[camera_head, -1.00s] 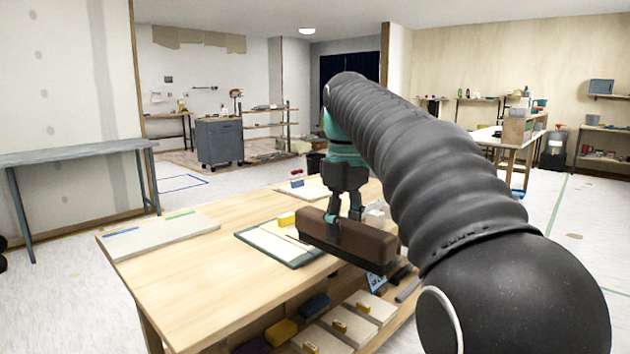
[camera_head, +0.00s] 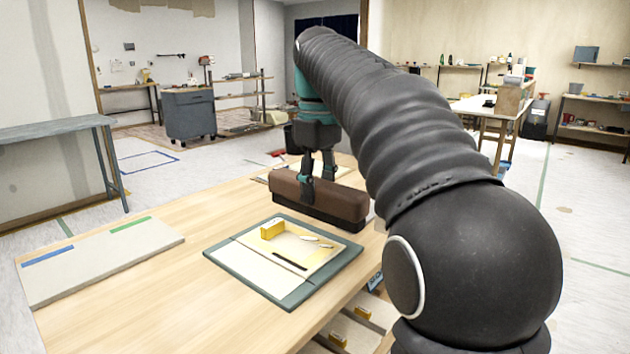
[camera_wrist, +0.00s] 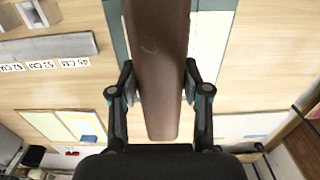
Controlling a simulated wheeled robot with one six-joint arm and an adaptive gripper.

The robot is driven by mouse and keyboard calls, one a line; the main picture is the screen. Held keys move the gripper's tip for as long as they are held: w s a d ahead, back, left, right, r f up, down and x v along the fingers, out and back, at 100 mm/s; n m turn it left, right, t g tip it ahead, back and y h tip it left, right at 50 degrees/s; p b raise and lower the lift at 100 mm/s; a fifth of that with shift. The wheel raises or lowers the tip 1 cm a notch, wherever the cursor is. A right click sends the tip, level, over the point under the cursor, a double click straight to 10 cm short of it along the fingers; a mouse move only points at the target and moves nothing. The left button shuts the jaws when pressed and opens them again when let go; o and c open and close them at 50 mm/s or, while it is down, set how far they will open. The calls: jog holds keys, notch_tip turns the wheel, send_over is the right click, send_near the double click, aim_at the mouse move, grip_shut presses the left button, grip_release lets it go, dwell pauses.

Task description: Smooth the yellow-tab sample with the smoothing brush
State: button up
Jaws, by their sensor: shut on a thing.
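My gripper (camera_head: 317,178) is shut on the smoothing brush (camera_head: 335,202), a long brown block with a dark lower edge. It holds the brush level above the table, behind the yellow-tab sample as the head camera sees it. In the wrist view the gripper (camera_wrist: 160,85) has a finger on each side of the brush (camera_wrist: 158,50). The yellow-tab sample (camera_head: 300,246) lies on a grey-green board (camera_head: 232,262). It has a yellow tab (camera_head: 272,228), pale raised marks and a dark strip.
A pale panel (camera_head: 90,268) with blue and green tabs lies at the left of the wooden table (camera_head: 185,300). The table is clear between panel and board. More samples sit on a shelf below. In the wrist view, a grey bar (camera_wrist: 50,48) and number labels (camera_wrist: 45,66) lie to the left.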

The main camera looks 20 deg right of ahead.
aim_at(319, 218)
jog(key=shift+s, duration=0.15)
jog(key=shift+f+b, duration=1.9)
jog(key=shift+f, duration=1.35)
